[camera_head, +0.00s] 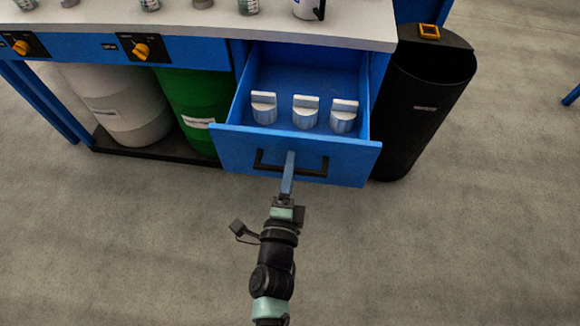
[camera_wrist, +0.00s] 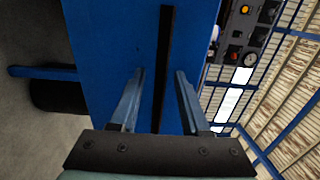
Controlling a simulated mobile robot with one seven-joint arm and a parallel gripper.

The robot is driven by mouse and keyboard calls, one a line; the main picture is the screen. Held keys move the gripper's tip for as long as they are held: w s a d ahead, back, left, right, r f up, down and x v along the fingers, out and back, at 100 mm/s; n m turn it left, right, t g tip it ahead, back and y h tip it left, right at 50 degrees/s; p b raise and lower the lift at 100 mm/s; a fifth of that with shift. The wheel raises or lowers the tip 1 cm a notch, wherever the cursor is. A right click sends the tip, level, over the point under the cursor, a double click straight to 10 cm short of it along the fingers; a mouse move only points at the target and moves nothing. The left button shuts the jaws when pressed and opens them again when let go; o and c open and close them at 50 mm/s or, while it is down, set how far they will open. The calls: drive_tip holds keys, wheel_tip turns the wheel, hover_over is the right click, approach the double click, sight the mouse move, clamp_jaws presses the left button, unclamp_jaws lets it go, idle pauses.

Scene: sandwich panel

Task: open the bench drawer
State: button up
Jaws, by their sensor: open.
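The blue bench drawer (camera_head: 230,151) is pulled out from under the bench top, and its inside shows. Its black bar handle (camera_head: 313,170) is on the front face. My gripper (camera_head: 289,158) is at the handle in the head view, where one finger overlaps the bar. In the wrist view, the two fingers of my gripper (camera_wrist: 159,72) are apart, with the black handle (camera_wrist: 164,60) running between them. A gap shows on both sides of the bar. The blue drawer front (camera_wrist: 105,45) fills the middle of the wrist view.
Three grey-white knobs, such as the middle one (camera_head: 305,112), stand in the drawer. A black bin (camera_head: 424,100) is close at the drawer's right. A green barrel (camera_head: 195,105) and a white barrel (camera_head: 115,105) stand at the left under the bench (camera_head: 190,22). The floor in front is clear.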

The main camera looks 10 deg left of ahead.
drive_tip(key=shift+s, duration=0.1)
drive_tip(key=s+p, duration=0.1)
drive_tip(key=s, duration=1.1)
drive_tip(key=shift+s, duration=0.4)
